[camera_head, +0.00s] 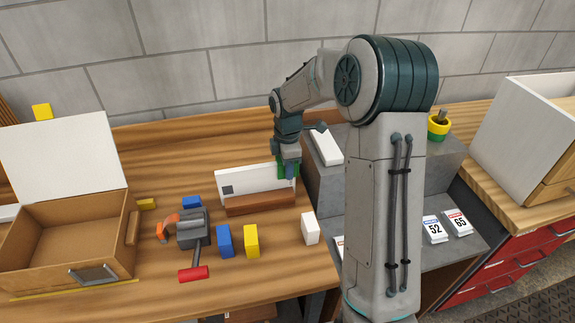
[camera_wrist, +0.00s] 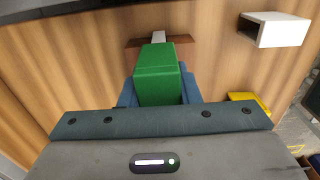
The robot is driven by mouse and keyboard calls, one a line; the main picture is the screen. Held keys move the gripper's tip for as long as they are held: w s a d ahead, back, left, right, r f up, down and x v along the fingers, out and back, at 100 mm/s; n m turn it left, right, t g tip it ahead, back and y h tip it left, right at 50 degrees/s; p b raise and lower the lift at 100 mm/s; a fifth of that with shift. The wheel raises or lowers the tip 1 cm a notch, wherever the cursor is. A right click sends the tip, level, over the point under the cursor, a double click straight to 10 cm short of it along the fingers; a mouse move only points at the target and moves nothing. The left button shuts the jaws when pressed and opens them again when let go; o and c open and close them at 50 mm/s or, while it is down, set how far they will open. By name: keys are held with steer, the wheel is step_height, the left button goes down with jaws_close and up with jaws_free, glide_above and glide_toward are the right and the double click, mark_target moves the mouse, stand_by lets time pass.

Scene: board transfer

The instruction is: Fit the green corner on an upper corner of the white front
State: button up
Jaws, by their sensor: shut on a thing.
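The white front (camera_head: 262,180) stands upright in a brown wooden holder (camera_head: 260,204) on the bench, with a small dark square near its left end. My gripper (camera_head: 288,173) is shut on the green corner (camera_head: 281,169) at the upper right corner of the front. In the wrist view, the green corner (camera_wrist: 157,72) sits between the blue-grey fingers of my gripper (camera_wrist: 157,92). A short strip of white (camera_wrist: 158,37) and the brown holder (camera_wrist: 180,39) show beyond it. The green corner hides the rest, so I cannot tell whether it is seated or just above the front.
A grey clamp (camera_head: 192,229), a red-headed hammer (camera_head: 193,273), blue (camera_head: 224,241) and yellow (camera_head: 251,241) blocks and a white block (camera_head: 310,229) lie in front. An open wooden box (camera_head: 70,240) stands left. A grey stepped stand (camera_head: 420,185) is close on the right.

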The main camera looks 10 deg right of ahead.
steer(key=shift+f, duration=0.2)
stand_by(0.6)
steer(key=o, duration=1)
step_height(320, 180, up, 14)
steer(key=shift+f+b, duration=0.1)
steer(key=shift+b, duration=0.65)
